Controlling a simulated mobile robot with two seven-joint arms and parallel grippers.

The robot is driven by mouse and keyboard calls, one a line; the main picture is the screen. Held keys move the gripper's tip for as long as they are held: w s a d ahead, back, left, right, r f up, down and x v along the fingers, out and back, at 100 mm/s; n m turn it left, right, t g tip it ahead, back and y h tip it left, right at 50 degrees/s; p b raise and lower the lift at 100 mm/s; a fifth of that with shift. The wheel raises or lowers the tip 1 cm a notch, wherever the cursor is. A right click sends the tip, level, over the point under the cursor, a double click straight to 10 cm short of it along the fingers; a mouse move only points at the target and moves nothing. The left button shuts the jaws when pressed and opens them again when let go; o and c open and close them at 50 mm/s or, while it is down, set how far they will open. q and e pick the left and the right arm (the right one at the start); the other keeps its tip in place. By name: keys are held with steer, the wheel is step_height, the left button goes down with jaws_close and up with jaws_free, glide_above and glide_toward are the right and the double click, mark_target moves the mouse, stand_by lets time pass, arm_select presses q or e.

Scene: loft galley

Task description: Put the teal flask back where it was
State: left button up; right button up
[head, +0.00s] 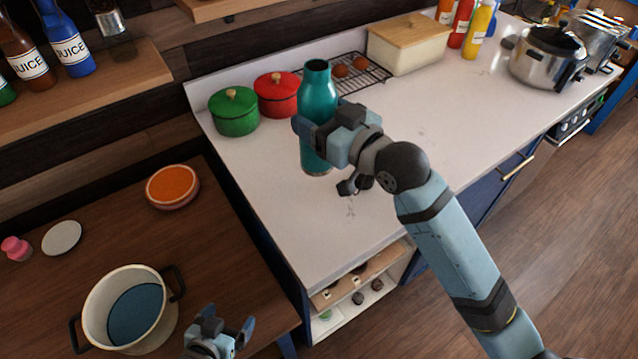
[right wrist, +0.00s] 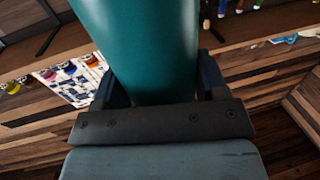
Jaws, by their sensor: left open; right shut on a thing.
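The teal flask (head: 318,90) is upright over the near left part of the white counter, its neck pointing up. My right gripper (head: 322,130) is shut around the flask's middle from the right side. In the right wrist view the flask (right wrist: 145,45) fills the space between the two fingers (right wrist: 158,90). I cannot tell for sure whether its base touches the counter. My left gripper (head: 228,330) is open and empty at the bottom of the head view, to the right of a cream pot.
A green pot (head: 233,112) and a red pot (head: 277,95) stand left of the flask. Behind it are a wire rack (head: 372,74) and a bread box (head: 408,48). The cream pot (head: 128,308) stands on the brown table (head: 215,245). The counter's middle (head: 450,110) is clear.

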step_height(320, 180, down, 10)
steer(key=shift+r, duration=0.1)
arm_select(q)
steer(key=shift+f, duration=0.1)
arm_select(e)
steer(key=shift+f, duration=2.5)
arm_select(q)
steer(key=shift+f, duration=0.1)
arm_select(e)
steer(key=shift+f, duration=0.2)
steer(key=o, duration=1.2)
steer(key=shift+r, duration=0.1)
